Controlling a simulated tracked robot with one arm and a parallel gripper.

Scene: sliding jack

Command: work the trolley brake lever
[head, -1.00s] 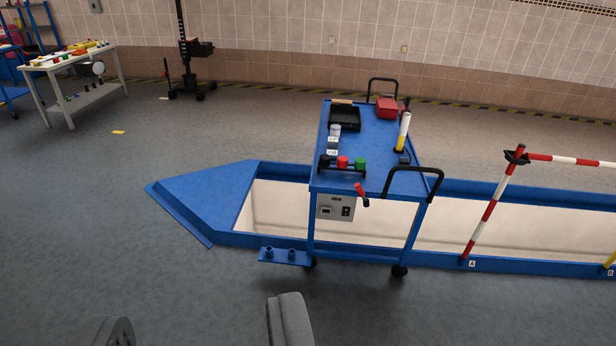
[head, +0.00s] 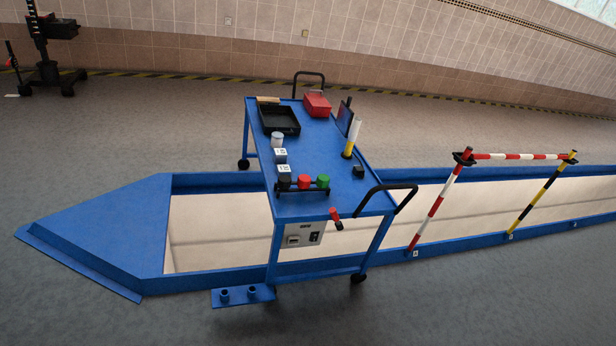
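The blue trolley (head: 345,190) stands across the blue-framed pit, a little right of the picture's middle. A short lever with a red grip (head: 334,215) and a dark lower end sits at the trolley's near edge, right of a grey panel box (head: 303,234). It looks like the brake lever, and its grip leans up and to the left. My gripper is not in view. Nothing is seen touching the lever.
The pit frame (head: 110,222) runs across the floor, its pointed end at left. A red-white pole (head: 437,210) and a yellow-black pole (head: 541,196) stand at right. The near floor is clear.

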